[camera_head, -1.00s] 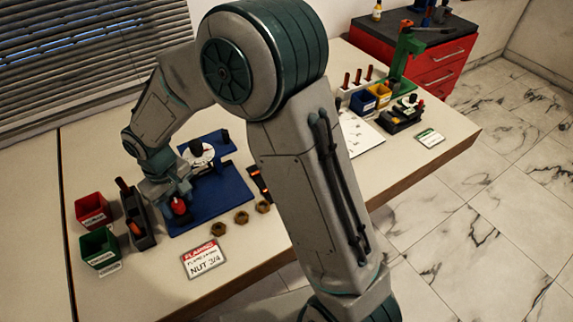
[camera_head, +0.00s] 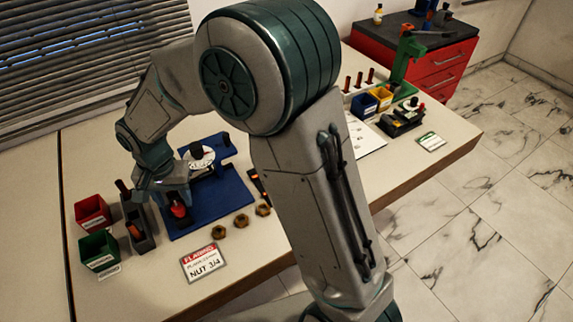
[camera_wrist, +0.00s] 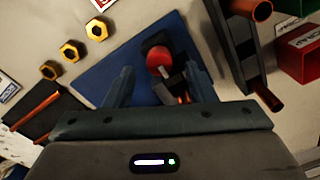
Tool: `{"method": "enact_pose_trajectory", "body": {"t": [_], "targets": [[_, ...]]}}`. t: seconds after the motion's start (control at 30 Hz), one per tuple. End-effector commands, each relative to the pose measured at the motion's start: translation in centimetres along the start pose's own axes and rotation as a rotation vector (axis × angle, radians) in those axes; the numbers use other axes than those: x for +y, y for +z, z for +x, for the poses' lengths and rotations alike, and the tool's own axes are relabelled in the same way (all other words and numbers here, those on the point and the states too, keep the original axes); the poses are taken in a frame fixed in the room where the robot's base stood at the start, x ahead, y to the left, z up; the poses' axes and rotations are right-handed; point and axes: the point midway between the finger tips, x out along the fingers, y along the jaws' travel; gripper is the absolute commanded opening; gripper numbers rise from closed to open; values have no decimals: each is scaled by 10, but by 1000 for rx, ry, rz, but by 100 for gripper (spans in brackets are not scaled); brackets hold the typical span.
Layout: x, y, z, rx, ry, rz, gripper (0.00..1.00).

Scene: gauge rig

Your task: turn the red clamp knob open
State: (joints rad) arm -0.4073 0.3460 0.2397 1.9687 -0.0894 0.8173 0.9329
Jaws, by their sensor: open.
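The red clamp knob (camera_head: 179,209) stands near the front left of the blue base plate (camera_head: 223,200). In the wrist view the knob (camera_wrist: 159,60) lies ahead of and between my two fingers, with a dark part beside it. My gripper (camera_wrist: 158,85) is open, its fingers spread on either side of the knob's line and apart from it. In the head view my gripper is just above and behind the knob, partly hidden by my arm. A white round gauge dial (camera_head: 200,158) stands at the back of the plate.
A grey holder (camera_head: 137,226), a red bin (camera_head: 92,211) and a green bin (camera_head: 99,250) stand close on the left. A label card (camera_head: 203,263) lies in front, with bare table around it.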

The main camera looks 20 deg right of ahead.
Motion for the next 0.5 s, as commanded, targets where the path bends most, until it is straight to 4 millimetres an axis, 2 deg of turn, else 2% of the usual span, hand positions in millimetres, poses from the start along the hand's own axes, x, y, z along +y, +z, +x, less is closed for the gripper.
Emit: {"method": "enact_pose_trajectory", "body": {"t": [0.03,0.5], "targets": [[0,0,-11,2,-3,0,50],[0,0,-106,1,-2,-2,50]]}}
